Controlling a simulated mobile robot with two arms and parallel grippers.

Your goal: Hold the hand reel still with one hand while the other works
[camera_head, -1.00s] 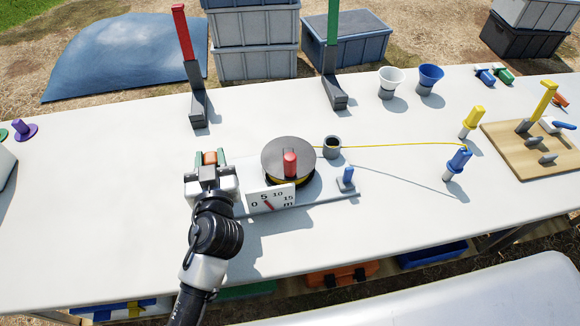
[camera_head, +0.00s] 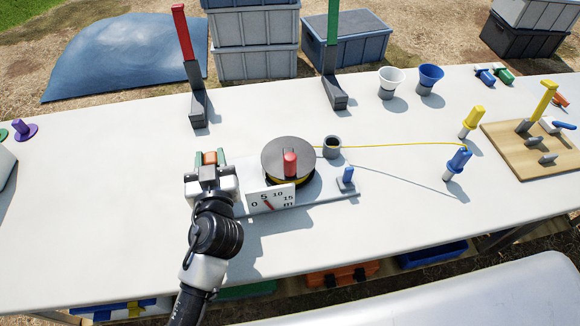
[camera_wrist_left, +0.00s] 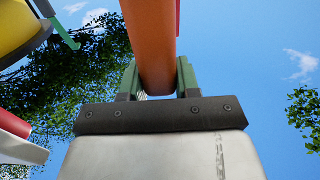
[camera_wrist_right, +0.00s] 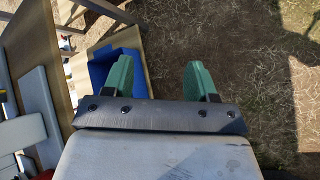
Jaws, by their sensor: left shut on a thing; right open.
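The hand reel (camera_head: 275,148) lies on the white table, with a dark round drum, a red knob on top and a 0-to-15 m dial plate (camera_head: 271,198) in front. Its orange grip (camera_wrist_left: 150,40) runs between the green fingers of my left gripper (camera_wrist_left: 157,82), which is shut on it. In the head view my left gripper (camera_head: 209,168) is at the left end of the reel's base. A yellow tape (camera_head: 400,145) leads from the drum past a grey cup-like ring (camera_head: 332,147) to a blue cylinder (camera_head: 458,161). My right gripper (camera_wrist_right: 202,80) is open and empty, in its own view only.
A red post (camera_head: 184,40) and a green post (camera_head: 333,40) stand behind the reel. White and blue cups (camera_head: 430,76), a yellow cylinder (camera_head: 472,121) and a wooden board (camera_head: 510,160) are at the right. The table left of the reel is mostly clear.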

